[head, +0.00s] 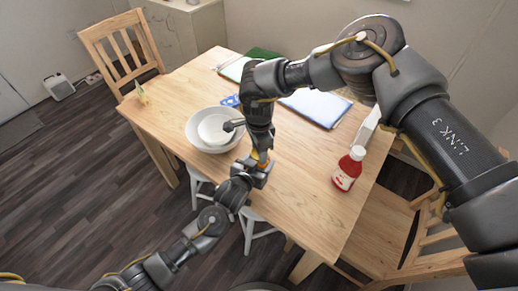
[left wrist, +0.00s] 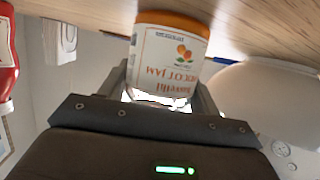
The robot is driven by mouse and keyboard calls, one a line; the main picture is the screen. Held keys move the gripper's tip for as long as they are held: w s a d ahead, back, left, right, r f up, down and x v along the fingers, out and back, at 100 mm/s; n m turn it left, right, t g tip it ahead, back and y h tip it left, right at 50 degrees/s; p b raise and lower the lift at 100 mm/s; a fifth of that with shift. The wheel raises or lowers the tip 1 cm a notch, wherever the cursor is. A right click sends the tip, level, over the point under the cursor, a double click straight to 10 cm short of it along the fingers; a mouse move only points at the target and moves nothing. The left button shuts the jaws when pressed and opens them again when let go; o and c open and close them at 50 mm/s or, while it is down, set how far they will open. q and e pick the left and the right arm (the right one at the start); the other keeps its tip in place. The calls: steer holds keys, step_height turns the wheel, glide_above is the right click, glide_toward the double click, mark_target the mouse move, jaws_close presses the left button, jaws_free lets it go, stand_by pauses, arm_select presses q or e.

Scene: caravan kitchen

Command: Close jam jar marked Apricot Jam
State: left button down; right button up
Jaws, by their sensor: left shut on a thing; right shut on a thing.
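The jam jar labelled Apricot Jam (left wrist: 172,60) fills the middle of the left wrist view. Its white label with orange fruit reads upside down there, and an orange band shows at the end near the table. My left gripper (left wrist: 165,95) is shut around it. In the head view only a small orange bit of the jar (head: 263,157) shows between my left gripper (head: 254,172) and my right gripper (head: 261,150). The right gripper comes down from above and is shut close over the jar. Its fingertips and the lid are hidden, so I cannot tell how the lid sits.
A red ketchup bottle (head: 348,169) stands to the right. Blue-edged flat items (head: 315,105) and a green one (head: 258,55) lie at the back. The table's front right (head: 300,205) is clear. Chairs surround the table.

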steer(key=o, duration=1.1)
steer(key=shift+c, duration=0.2)
steer(key=shift+r, duration=2.3)
steer(key=shift+c, duration=0.3)
steer(key=r+n, duration=0.1)
steer(key=n, duration=0.2)
steer(key=shift+r, duration=0.4)
steer(key=r+n, duration=0.1)
steer(key=n, duration=0.2)
steer(key=shift+d+r+n, duration=0.15)
steer(key=shift+r+n, duration=0.15)
steer(key=shift+r, duration=0.05)
